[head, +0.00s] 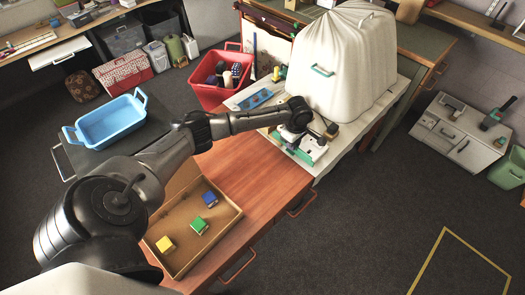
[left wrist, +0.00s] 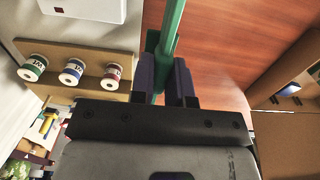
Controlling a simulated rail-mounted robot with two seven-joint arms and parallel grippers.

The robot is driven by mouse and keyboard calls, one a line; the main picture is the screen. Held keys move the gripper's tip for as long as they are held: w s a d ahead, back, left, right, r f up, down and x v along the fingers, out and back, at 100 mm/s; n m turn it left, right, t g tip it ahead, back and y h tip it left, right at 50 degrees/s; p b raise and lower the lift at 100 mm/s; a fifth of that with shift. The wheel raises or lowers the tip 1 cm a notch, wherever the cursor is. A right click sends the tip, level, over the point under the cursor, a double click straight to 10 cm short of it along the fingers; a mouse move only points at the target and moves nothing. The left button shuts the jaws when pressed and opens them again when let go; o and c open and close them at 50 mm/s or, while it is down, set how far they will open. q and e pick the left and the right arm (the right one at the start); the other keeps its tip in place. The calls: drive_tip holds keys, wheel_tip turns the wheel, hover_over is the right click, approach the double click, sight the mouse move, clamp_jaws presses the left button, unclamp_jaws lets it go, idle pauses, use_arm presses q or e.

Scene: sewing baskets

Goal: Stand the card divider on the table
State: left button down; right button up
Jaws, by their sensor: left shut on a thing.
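My left gripper (head: 296,137) reaches across the brown table to its far right end, by the white-topped surface. It is shut on a narrow green bar, which I take to be part of the card divider (left wrist: 173,30); the bar runs between the two dark fingers (left wrist: 166,75) in the left wrist view. In the head view only small green parts of the divider (head: 307,158) show under the gripper. Whether it touches the surface cannot be told. My right gripper is not in view.
A cardboard tray (head: 222,235) with yellow, green and blue blocks lies on the brown table (head: 255,170). A wooden spool rack (left wrist: 95,72) stands beside the gripper. A large white covered item (head: 345,60) rises behind. A red basket (head: 208,97) stands beyond the table.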

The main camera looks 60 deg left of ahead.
use_arm(q)
drive_tip(key=s+a+f, duration=0.1)
drive_tip(key=a, duration=0.1)
drive_tip(key=s+a+f, duration=0.2)
drive_tip(key=a, duration=0.1)
drive_tip(key=s+a+f, duration=0.2)
drive_tip(key=shift+s+a+f, duration=0.1)
drive_tip(key=shift+a+f, duration=0.15)
drive_tip(key=shift+a, duration=0.05)
drive_tip(key=shift+f, duration=1.95)
drive_tip(key=shift+f, duration=0.1)
drive_tip(key=shift+f, duration=0.1)
drive_tip(key=c, duration=1.1)
unclamp_jaws()
